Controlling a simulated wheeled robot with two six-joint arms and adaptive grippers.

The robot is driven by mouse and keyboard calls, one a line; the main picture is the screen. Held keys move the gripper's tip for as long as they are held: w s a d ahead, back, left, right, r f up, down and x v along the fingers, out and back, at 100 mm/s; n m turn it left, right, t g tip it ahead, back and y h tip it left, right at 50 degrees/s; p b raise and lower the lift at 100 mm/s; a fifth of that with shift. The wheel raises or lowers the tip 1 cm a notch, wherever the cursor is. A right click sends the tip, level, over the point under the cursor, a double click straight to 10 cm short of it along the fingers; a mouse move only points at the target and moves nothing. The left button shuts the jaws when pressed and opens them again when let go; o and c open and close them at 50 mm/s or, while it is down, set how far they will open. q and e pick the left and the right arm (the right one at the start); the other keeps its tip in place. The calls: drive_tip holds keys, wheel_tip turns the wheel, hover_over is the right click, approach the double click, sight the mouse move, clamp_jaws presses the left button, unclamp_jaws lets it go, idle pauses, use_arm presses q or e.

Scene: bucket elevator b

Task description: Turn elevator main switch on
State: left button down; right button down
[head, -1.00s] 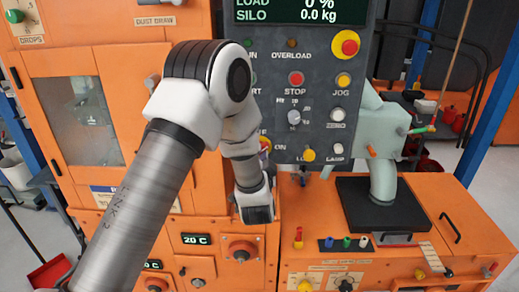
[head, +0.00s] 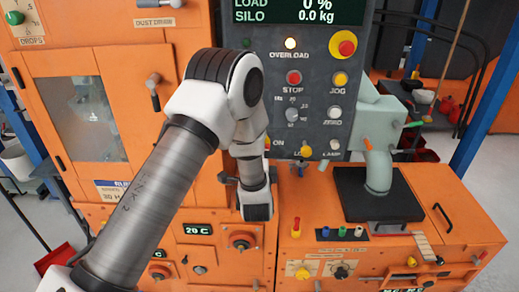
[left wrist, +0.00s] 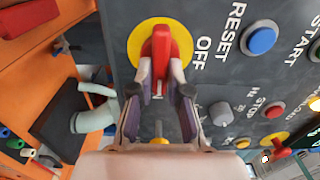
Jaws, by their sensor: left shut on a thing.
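The main switch is a red handle (left wrist: 160,48) on a round yellow plate (left wrist: 133,55), in the left wrist view. My left gripper (left wrist: 160,88) is shut on the handle, one finger on each side of it. The handle's long side runs up and down in that picture. The word OFF stands right of the plate, and part of another label shows between the fingers. My right gripper is not in view.
The dark control panel (head: 320,100) carries the lit overload lamp (head: 291,44), a red stop button (head: 294,78), a grey knob (head: 292,114) and other buttons close to my gripper. Below is an orange bench (head: 450,235) with knobs and a black plate (head: 350,195).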

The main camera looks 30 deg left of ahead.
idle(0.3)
use_arm(q)
drive_tip(key=c, duration=1.1)
unclamp_jaws()
drive_tip(key=v, duration=1.2)
drive_tip(key=shift+f, duration=0.1)
